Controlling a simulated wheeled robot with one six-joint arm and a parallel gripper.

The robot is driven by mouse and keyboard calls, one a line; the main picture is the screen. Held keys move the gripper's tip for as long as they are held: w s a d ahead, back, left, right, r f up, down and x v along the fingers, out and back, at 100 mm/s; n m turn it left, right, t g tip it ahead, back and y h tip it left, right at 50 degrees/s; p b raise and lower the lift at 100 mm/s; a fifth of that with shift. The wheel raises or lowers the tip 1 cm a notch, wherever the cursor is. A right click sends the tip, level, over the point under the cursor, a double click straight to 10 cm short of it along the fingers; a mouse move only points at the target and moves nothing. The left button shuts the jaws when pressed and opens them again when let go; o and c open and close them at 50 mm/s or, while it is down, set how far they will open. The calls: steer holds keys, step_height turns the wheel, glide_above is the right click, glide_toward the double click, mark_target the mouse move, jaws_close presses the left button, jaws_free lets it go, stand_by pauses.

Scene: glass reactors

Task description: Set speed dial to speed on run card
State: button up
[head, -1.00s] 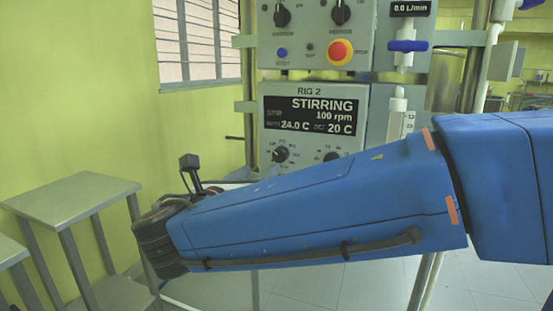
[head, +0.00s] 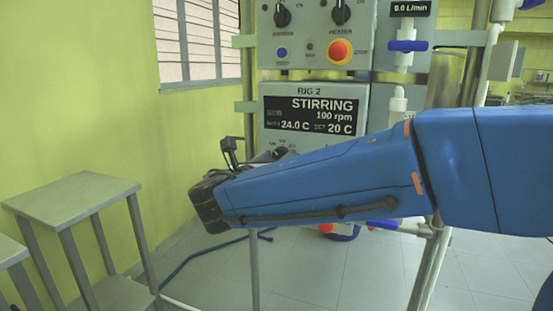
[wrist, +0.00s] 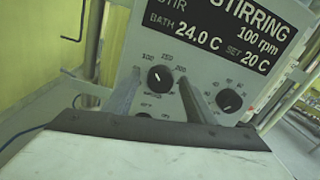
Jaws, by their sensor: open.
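The speed dial (wrist: 160,79) is a black knob with a white pointer on a grey panel, with a scale marked 100, 150, 200. Its pointer tilts up and left. My gripper (wrist: 159,78) is open, its two fingers either side of the dial in the wrist view; I cannot tell whether they reach around it or touch it. In the head view my arm covers the gripper and most of the dial (head: 280,153). The RIG 2 display (head: 311,115) reads STIRRING, 100 rpm, bath 24.0 C, set 20 C. No run card is visible.
A second black dial (wrist: 229,100) sits right of the gripper. Above the display are two knobs, a blue button (head: 282,53) and a red stop button (head: 340,50). Blue-handled valves (head: 408,46) stand right.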

steer(key=c, duration=1)
steer(key=shift+c, duration=0.2)
steer(key=shift+m, duration=0.3)
steer(key=m+y, duration=0.1)
steer(key=m, duration=2)
steer(key=shift+d+m, duration=0.1)
steer(key=shift+m, duration=0.2)
steer(key=shift+s+m+y, duration=0.1)
steer(key=shift+m+y, duration=0.2)
steer(key=shift+m, duration=1.5)
